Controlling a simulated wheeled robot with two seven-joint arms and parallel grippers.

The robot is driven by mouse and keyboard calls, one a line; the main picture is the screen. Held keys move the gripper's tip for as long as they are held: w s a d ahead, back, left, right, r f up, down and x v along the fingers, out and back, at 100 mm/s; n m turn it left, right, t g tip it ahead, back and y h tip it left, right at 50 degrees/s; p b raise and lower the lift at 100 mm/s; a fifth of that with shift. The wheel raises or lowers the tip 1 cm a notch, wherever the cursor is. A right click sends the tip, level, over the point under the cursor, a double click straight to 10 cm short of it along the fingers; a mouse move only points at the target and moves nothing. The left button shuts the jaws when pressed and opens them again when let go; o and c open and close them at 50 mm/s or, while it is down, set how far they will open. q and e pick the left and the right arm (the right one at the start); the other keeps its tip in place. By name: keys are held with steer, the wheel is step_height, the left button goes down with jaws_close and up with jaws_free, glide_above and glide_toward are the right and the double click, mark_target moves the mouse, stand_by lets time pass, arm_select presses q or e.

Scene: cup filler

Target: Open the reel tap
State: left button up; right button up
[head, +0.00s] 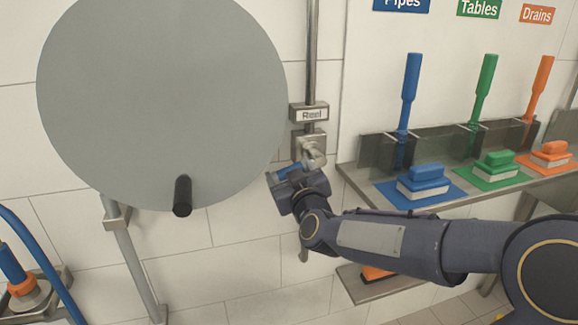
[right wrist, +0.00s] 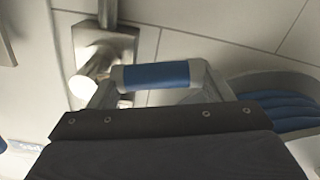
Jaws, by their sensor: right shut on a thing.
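The reel tap (head: 310,146) is a metal valve on a wall plate, on the vertical pipe just below the "Reel" label (head: 309,113). Its lever has a blue grip (head: 288,172), which points left from the valve in the head view. My right gripper (head: 294,178) is at the lever, just below the valve, and is shut on the blue grip. In the right wrist view the blue grip (right wrist: 156,76) lies across the jaws, with the metal valve body (right wrist: 104,52) at upper left. My left gripper is not in view.
The big grey reel disc (head: 160,100) with a black knob (head: 182,195) is close on the left. A shelf (head: 345,172) with blue, green and orange brushes is on the right, above my right arm. A blue hose (head: 40,255) is at lower left.

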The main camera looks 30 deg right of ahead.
steer(key=f+n, duration=0.2)
steer(key=shift+s+d+n, duration=0.1)
steer(key=shift+d+n, duration=0.2)
steer(key=shift+n, duration=0.1)
steer(key=shift+s+d+f+n+b, duration=0.3)
steer(key=shift+d+f+n, duration=0.4)
steer(key=shift+n, duration=0.85)
steer(key=shift+s+d+f+n+b, duration=0.1)
steer(key=shift+d+f+n+b, duration=0.55)
steer(key=shift+n, duration=0.95)
steer(key=shift+s+d+f+n+b, duration=0.15)
steer(key=shift+d+f+n, duration=0.3)
steer(key=shift+d+n, duration=0.8)
steer(key=shift+a+n, duration=0.3)
steer(key=shift+n, duration=0.1)
steer(key=o, duration=1.4)
steer(key=shift+v, duration=3.9)
